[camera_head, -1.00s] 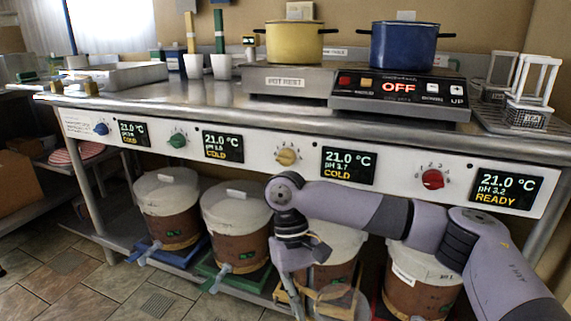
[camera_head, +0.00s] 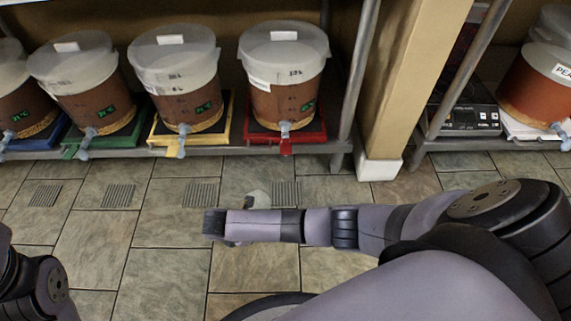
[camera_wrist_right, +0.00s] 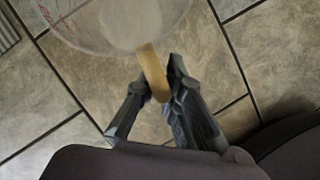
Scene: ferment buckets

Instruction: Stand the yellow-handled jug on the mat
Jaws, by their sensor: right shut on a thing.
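My right gripper (camera_wrist_right: 157,86) is shut on the yellow handle (camera_wrist_right: 153,66) of a clear jug (camera_wrist_right: 118,22) with red marks, in the right wrist view. The jug is held over the tiled floor and is cut off by the top edge of that view. In the head view only a small pale part of the jug (camera_head: 258,199) shows beyond my right forearm, which hides the rest and the gripper. My left gripper is outside the view; only part of my left arm shows at lower left. I cannot make out the mat.
Several lidded brown buckets stand on a low shelf, including one on a yellow base (camera_head: 223,134) and one on a red base (camera_head: 318,130). A tan post (camera_head: 400,80) stands right of them. Further right are a scale (camera_head: 468,117) and another bucket (camera_head: 540,85).

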